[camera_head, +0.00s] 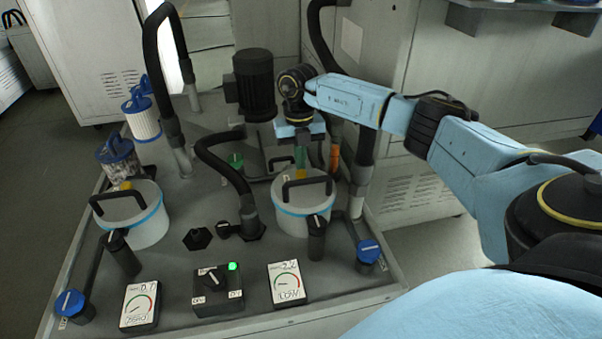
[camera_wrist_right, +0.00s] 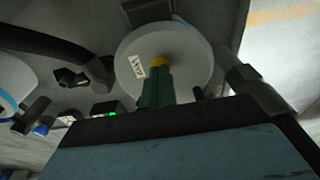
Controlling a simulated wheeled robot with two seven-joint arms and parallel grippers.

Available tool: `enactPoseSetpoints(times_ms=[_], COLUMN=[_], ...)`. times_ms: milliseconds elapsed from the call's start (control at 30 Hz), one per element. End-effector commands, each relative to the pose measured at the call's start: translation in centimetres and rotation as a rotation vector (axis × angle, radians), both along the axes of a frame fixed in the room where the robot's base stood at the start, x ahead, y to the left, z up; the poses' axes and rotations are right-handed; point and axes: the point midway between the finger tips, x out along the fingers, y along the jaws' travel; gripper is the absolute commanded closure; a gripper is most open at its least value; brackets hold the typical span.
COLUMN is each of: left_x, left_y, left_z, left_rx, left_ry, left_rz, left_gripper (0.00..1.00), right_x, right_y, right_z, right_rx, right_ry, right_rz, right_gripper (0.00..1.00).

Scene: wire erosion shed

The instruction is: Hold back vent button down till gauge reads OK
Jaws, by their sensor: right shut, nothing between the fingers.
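My right gripper (camera_head: 301,168) points down at the back of the right-hand white canister (camera_head: 303,216), which has a blue band and a black handle. In the wrist view, its green fingers (camera_wrist_right: 156,80) are shut and empty, with their tips at a yellow button (camera_wrist_right: 158,62) beside a small white label. They overlap the button; I cannot tell whether it is pressed down. The head view hides this button behind the canister top and fingers. My left gripper is not in view.
A left canister (camera_head: 143,229) has a yellow button (camera_head: 126,185) at its back. A left gauge (camera_head: 140,305) and a switch box (camera_head: 218,289) with a lit green lamp (camera_head: 233,266) stand in front. Black hoses, a motor (camera_head: 252,85) and blue knobs (camera_head: 368,251) crowd the deck.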

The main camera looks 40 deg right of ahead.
Motion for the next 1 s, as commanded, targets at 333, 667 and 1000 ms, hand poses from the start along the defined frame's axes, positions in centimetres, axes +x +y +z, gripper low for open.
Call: enactPoseSetpoints(times_ms=[333, 667, 1000], left_x=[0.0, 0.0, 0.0], left_y=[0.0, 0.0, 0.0], left_z=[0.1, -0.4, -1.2], left_rx=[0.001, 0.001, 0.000], left_ry=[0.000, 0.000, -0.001], left_rz=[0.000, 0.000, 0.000], left_gripper=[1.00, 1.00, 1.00], right_x=[0.0, 0.0, 2.3], right_y=[0.0, 0.0, -1.2], right_z=[0.0, -1.4, -0.6], right_rx=[0.000, 0.000, -0.001], right_ry=[0.000, 0.001, -0.001], right_rz=[0.000, 0.000, -0.002], right_gripper=[1.00, 1.00, 1.00])
